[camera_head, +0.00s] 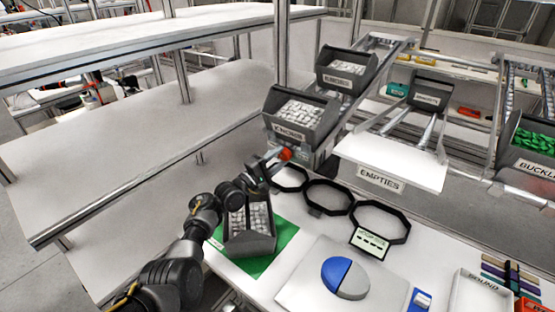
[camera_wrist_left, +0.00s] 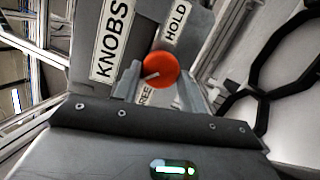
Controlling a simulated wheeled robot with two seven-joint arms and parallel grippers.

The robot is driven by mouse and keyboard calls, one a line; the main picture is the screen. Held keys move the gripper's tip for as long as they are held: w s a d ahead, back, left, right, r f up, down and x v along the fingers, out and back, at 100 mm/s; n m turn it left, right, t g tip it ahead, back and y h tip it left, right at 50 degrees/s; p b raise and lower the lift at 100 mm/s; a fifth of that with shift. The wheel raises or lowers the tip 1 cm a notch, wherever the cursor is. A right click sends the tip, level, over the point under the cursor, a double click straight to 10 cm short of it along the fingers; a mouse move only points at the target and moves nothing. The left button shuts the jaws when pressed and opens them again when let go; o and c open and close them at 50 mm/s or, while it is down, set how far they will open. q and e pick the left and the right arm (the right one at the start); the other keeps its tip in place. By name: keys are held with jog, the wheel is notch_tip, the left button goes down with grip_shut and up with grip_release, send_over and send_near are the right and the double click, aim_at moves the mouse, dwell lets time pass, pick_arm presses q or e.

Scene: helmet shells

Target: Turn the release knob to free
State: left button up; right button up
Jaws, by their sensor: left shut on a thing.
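The orange-red release knob (camera_head: 285,154) sits at the lower front of the rack, below the dark bin labelled KNOBS (camera_head: 290,129). In the left wrist view the knob (camera_wrist_left: 163,66) is round with a short pale mark at its lower left. A HOLD label (camera_wrist_left: 176,22) is above it and a partly hidden label ending in "REE" (camera_wrist_left: 146,96) is below it. My left gripper (camera_head: 276,156) reaches the knob, and in the wrist view its two fingers (camera_wrist_left: 162,84) stand on either side, shut on it. My right gripper is out of view.
A dark bin of pale parts (camera_head: 262,243) stands on a green mat (camera_head: 283,236) beside my left arm. Black octagonal rings (camera_head: 405,223) lie on the white table. A blue-and-grey disc (camera_head: 352,288) is at the front. The EMPTIES shelf (camera_head: 400,160) juts out at right.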

pick_arm(q)
jog(key=shift+n, duration=0.3)
dwell(0.4)
jog(key=o, duration=1)
jog(key=shift+w, duration=0.1)
jog(key=shift+c, duration=0.2)
jog(key=v, duration=1.1)
jog(key=shift+d, duration=0.1)
